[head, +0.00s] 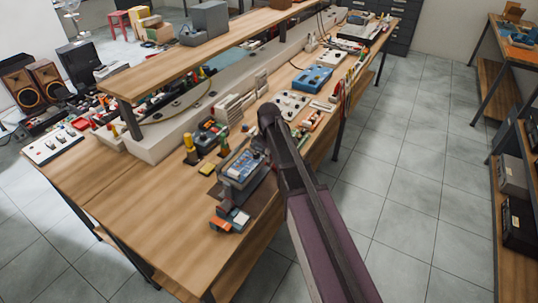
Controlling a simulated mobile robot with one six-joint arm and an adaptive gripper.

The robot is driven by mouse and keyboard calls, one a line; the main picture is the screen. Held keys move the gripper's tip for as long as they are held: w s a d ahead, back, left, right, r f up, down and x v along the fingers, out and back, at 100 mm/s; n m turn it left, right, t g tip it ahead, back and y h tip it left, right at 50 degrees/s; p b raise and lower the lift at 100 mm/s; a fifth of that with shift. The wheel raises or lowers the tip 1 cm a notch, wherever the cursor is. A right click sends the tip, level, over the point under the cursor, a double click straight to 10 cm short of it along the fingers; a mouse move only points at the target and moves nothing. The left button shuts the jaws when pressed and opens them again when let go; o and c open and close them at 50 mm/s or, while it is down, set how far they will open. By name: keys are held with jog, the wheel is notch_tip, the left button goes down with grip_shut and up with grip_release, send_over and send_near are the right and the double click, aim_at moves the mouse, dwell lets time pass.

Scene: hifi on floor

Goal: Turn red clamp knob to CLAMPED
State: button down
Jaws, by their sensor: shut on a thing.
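My dark arm reaches from the lower right up over the front edge of the workbench (150,203). Its far rounded end is above the bench, close to a grey and blue device (240,172). I cannot make out my gripper's fingers; they are hidden or too small to tell from the arm. I cannot pick out the red clamp knob or any CLAMPED marking. Small orange-red and blue blocks (229,219) lie in front of the device, with no readable marks.
A yellow and black post (190,152) stands left of the device. A blue box (312,78) and several small parts lie farther along the bench. A raised wooden shelf (160,72) runs along the back. The near left bench top and the tiled floor at right are clear.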

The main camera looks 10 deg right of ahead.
jog(key=shift+m, duration=0.5)
jog(key=m, duration=0.3)
jog(key=shift+m, duration=0.3)
jog(key=m, duration=0.4)
jog(key=shift+m, duration=0.3)
jog(key=m, duration=0.4)
jog(key=shift+m, duration=0.3)
jog(key=m, duration=0.4)
jog(key=shift+w+g, duration=0.1)
jog(key=shift+g, duration=0.2)
jog(key=shift+c, duration=2.2)
grip_release()
